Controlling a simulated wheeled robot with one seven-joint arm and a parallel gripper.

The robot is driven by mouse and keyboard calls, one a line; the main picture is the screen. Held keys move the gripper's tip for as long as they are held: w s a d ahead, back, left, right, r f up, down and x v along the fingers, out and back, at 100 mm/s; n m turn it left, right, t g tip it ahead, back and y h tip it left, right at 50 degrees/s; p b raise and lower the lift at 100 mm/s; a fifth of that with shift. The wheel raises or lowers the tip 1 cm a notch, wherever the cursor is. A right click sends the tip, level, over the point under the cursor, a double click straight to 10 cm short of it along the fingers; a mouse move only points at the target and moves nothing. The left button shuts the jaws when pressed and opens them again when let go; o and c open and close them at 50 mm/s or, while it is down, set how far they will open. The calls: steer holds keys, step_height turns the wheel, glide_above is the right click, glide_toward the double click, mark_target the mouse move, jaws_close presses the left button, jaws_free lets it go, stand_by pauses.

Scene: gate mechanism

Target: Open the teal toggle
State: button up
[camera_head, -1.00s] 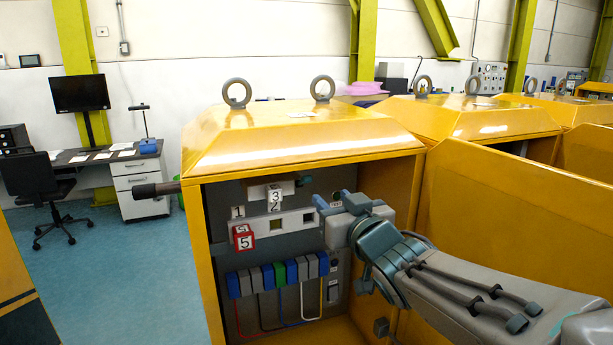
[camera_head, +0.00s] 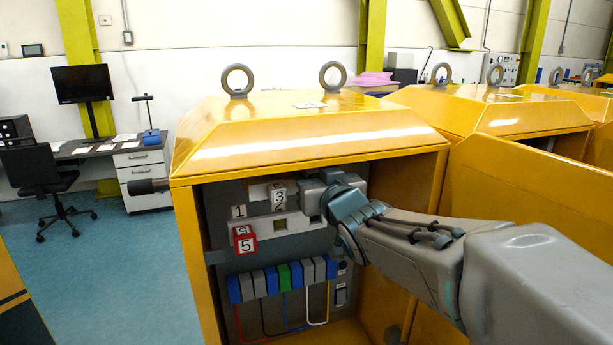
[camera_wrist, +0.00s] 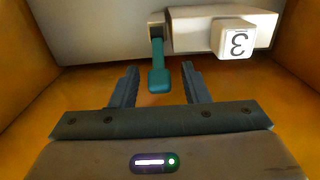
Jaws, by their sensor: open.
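The teal toggle (camera_wrist: 158,72) shows in the wrist view as a short lever with a wider, blocky end. It comes out of a small slot in the pale panel, left of the white block marked 3. My gripper (camera_wrist: 160,85) is open, with one dark finger on each side of the toggle's end. Gaps show between the toggle and both fingers, and I see no contact. In the head view my gripper (camera_head: 318,180) is inside the yellow cabinet (camera_head: 310,130), at the upper panel. There the gripper and wrist hide the toggle.
Left of my gripper are number blocks: white 3 (camera_head: 278,197), white 1 (camera_head: 239,212) and red 5 (camera_head: 245,240). Below is a row of coloured breakers (camera_head: 283,279) with wires. The cabinet's side walls bound the space. Open blue floor (camera_head: 110,270) lies to the left.

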jaws_close()
